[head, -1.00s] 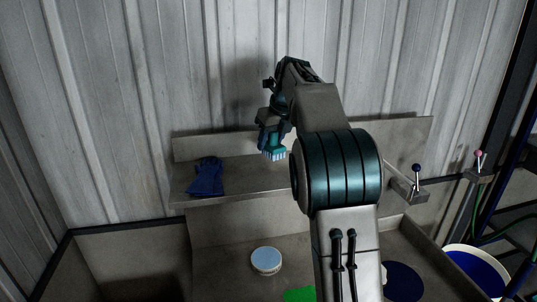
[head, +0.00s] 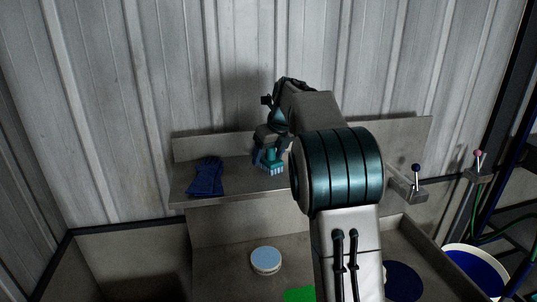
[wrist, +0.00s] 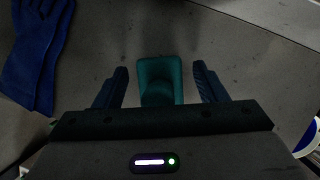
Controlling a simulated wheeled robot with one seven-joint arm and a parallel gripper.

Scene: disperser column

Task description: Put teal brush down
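The teal brush (head: 272,167) is on the grey shelf (head: 240,181), bristles down, right of the blue gloves. My gripper (head: 271,157) is just above and around it, with its fingers spread. In the wrist view the brush (wrist: 159,78) shows between the two fingers (wrist: 160,86), with a gap on each side. The fingers do not appear to press on it. The brush's underside is hidden in the wrist view.
Blue gloves (head: 207,178) lie on the shelf to the left. Below are a round light-blue-topped container (head: 265,260) and a green item (head: 299,294). A blue-knobbed lever (head: 416,177) stands to the right. The shelf between gloves and brush is clear.

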